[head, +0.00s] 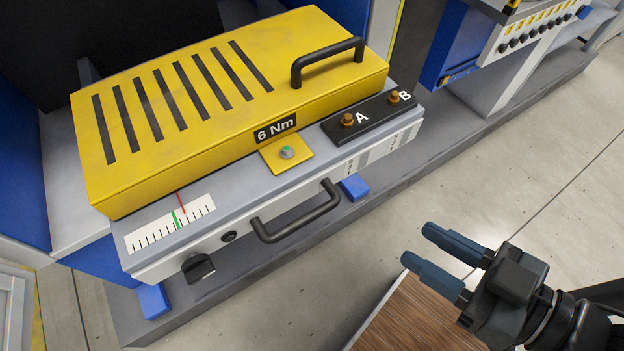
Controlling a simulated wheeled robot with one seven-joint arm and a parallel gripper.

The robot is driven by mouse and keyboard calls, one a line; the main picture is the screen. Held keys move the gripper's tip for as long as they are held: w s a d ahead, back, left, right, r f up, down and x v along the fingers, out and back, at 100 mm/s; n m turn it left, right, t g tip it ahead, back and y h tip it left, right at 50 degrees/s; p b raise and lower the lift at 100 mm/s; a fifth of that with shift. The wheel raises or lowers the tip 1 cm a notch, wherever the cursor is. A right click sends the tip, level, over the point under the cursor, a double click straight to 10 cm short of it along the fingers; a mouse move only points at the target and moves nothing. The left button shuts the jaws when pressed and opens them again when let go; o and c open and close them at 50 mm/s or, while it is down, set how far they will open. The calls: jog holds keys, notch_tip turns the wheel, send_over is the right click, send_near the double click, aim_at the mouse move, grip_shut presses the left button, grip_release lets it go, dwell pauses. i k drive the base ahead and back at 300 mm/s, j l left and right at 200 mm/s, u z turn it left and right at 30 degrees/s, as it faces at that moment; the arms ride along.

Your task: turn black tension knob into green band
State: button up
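The black tension knob (198,268) sticks out of the grey front face of the fixture tray (275,193), at its lower left. Above it, a white scale (150,234) with black ticks lies on the tray's top. A green band (177,219) crosses the scale, and a red pointer (181,203) stands slightly right of the band's line. My gripper (414,245) is at the lower right, well apart from the knob, with its two blue-grey fingers spread and nothing between them.
A yellow slotted cover (140,130) marked 6 Nm with a black handle (328,60) sits on the tray. A black front handle (295,222) juts out right of the knob. A wooden surface (420,315) lies below my gripper. Bare floor (490,180) shows to the right.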

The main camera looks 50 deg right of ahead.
aim_at(198, 267)
jog(key=k+j+u, duration=0.4)
jog(key=j, duration=0.25)
jog(key=k+j+u, duration=0.25)
jog(key=i+j, duration=0.1)
